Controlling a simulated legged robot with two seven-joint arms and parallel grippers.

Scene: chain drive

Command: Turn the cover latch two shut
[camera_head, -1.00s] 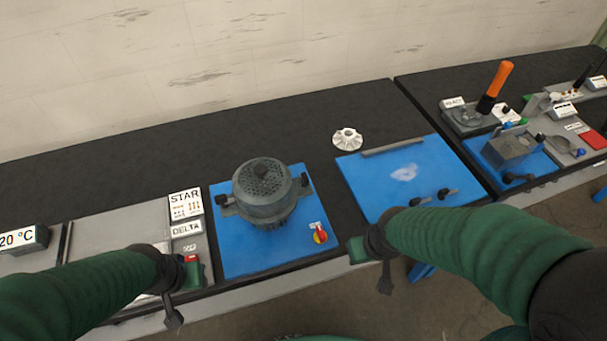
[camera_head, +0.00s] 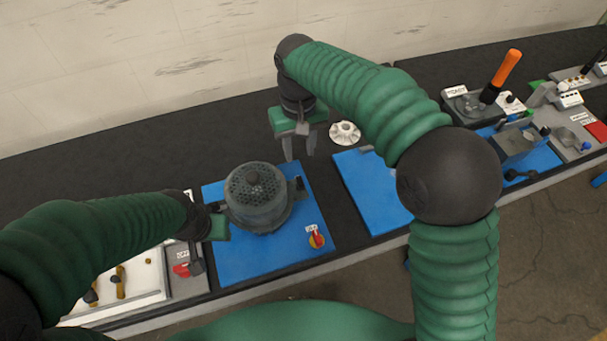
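The grey round motor housing with a perforated cover (camera_head: 256,190) stands upright on a blue plate (camera_head: 225,264). A dark latch (camera_head: 300,186) shows at the cover's right side; no label tells which latch is two. My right gripper (camera_head: 299,153) hangs above and just behind that right side, fingers pointing down, apart and empty. My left gripper (camera_head: 218,226) is at the housing's left side, close to where the other latch sits. Its fingers are mostly hidden, so I cannot tell whether it touches anything.
A red and yellow switch (camera_head: 316,240) sits on the plate's front right. A white fan wheel (camera_head: 345,133) lies on the black bench behind. A second blue plate (camera_head: 365,190) is partly hidden by my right arm. A white tray (camera_head: 150,270) with small parts is at left.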

